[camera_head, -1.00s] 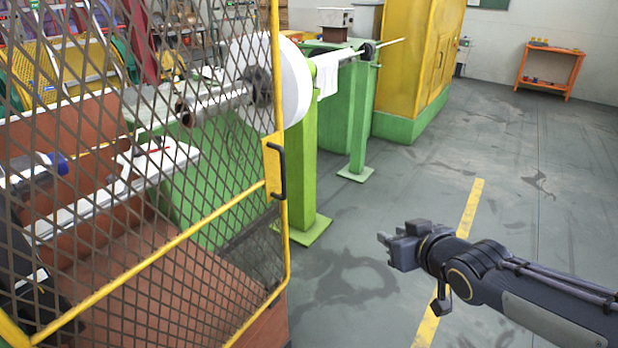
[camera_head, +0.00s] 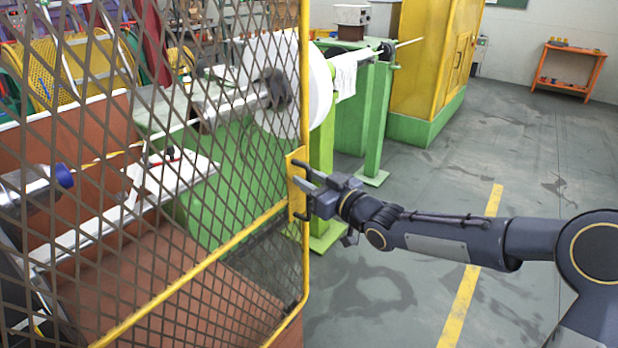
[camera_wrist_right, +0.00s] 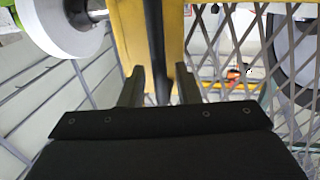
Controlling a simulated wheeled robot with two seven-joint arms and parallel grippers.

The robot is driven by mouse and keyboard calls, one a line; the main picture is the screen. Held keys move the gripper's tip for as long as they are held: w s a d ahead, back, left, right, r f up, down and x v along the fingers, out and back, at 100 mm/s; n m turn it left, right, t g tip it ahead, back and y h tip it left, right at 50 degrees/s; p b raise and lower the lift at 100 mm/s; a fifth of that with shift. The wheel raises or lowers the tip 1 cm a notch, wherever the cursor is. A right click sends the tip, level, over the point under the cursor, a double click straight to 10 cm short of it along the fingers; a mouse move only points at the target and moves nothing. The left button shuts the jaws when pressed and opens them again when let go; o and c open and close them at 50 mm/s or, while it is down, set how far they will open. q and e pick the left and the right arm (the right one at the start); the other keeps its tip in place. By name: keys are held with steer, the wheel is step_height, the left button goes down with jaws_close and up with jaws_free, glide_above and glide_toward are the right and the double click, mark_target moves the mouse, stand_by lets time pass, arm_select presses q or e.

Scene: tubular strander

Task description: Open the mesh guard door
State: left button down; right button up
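The mesh guard door (camera_head: 205,255) has a yellow frame and dark diamond mesh, and fills the left of the head view. Its yellow latch plate and dark vertical handle (camera_head: 303,238) sit on the door's right edge. My right gripper (camera_head: 305,178) is at the handle, and its fingers partly hide the handle. In the right wrist view, the handle (camera_wrist_right: 154,45) stands upright between the two fingers of the right gripper (camera_wrist_right: 160,85). A gap shows on both sides of the bar, so the fingers are open around it. My left gripper is not in view.
Behind the mesh are machine parts and a white reel (camera_head: 318,90). Green posts (camera_head: 375,125) and a yellow cabinet (camera_head: 430,60) stand beyond. An orange table (camera_head: 567,70) is by the far wall. The grey floor right of the door is clear, with a yellow line (camera_head: 470,285).

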steer(key=shift+w+a, duration=0.1)
steer(key=shift+a, duration=0.05)
steer(key=shift+c, duration=0.3)
jaws_close()
steer(key=shift+f, duration=0.1)
